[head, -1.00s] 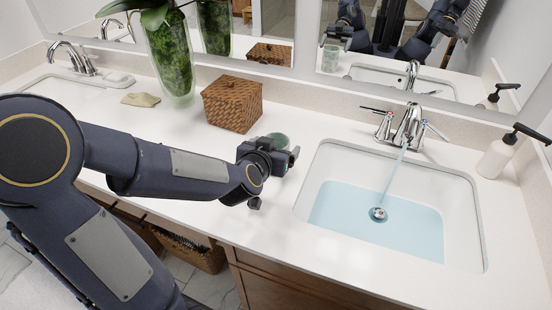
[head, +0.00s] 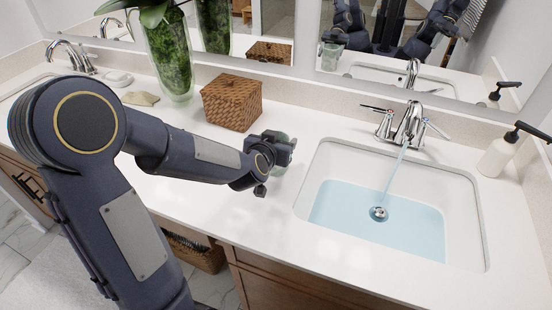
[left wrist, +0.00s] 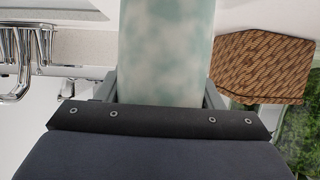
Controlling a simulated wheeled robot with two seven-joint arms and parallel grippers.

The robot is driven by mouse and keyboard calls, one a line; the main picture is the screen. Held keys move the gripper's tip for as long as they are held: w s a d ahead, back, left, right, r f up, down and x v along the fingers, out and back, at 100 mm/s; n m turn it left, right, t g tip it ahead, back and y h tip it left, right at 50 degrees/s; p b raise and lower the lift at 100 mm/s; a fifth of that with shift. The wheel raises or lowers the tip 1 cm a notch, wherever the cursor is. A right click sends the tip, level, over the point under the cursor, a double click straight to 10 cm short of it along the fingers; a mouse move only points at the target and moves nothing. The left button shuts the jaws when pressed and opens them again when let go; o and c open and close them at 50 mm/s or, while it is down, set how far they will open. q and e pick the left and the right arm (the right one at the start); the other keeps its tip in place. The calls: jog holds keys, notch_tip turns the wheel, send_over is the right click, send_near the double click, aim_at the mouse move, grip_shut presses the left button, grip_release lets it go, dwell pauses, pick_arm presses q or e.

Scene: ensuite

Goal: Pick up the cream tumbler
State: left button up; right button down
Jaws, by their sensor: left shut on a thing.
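A tumbler (head: 280,138), mottled pale green and cream, is on the left side of the right-hand sink in the head view. My left gripper (head: 283,155) is around it and shut on it, hiding much of it. In the left wrist view the tumbler (left wrist: 166,50) fills the middle between the two fingers, its near side against the gripper. I cannot tell whether its base touches the counter. My right gripper does not show directly in the head view.
A sink basin (head: 330,165) with blue water and a running faucet (head: 408,125) is just right of the gripper. A wicker box (head: 231,103) and a plant vase (head: 172,60) stand behind left. A soap dispenser (head: 497,158) is far right. The front counter (head: 235,205) is clear.

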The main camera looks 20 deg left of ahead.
pick_arm(q)
jog(key=c, duration=0.5)
jog(key=shift+c, duration=0.3)
jog(key=shift+r, duration=0.15)
